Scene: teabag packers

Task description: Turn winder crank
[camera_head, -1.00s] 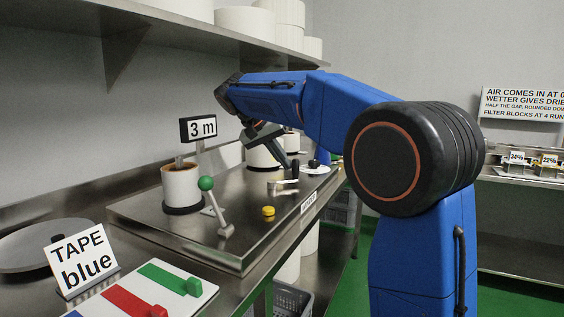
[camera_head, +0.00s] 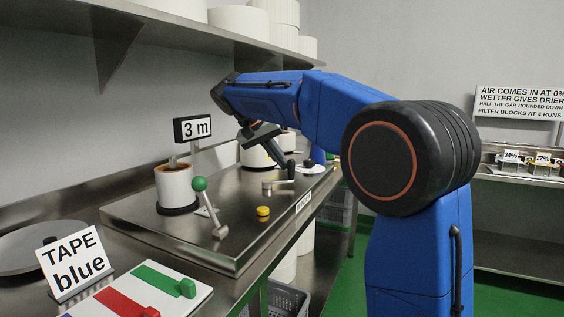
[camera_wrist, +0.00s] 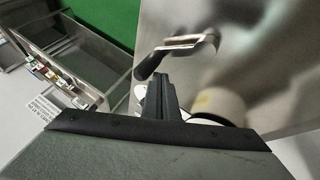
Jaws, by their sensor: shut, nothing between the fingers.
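The winder crank (camera_head: 274,184) is a silver arm on the front edge of the steel winder top. Its upright black handle (camera_head: 291,172) stands at the arm's right end. In the wrist view the silver crank arm (camera_wrist: 184,44) and dark handle (camera_wrist: 149,66) lie just beyond my fingertips. My gripper (camera_head: 281,161) is shut and empty, pointing down close to the handle. In the wrist view my gripper (camera_wrist: 158,80) appears right by the handle's end; I cannot tell whether they touch.
A green-knobbed lever (camera_head: 199,184), a yellow button (camera_head: 263,211), a white roll (camera_head: 174,186) and a "3 m" sign (camera_head: 193,128) stand on the winder. A "TAPE blue" card (camera_head: 72,262) is at the front left. A shelf (camera_head: 190,30) runs above.

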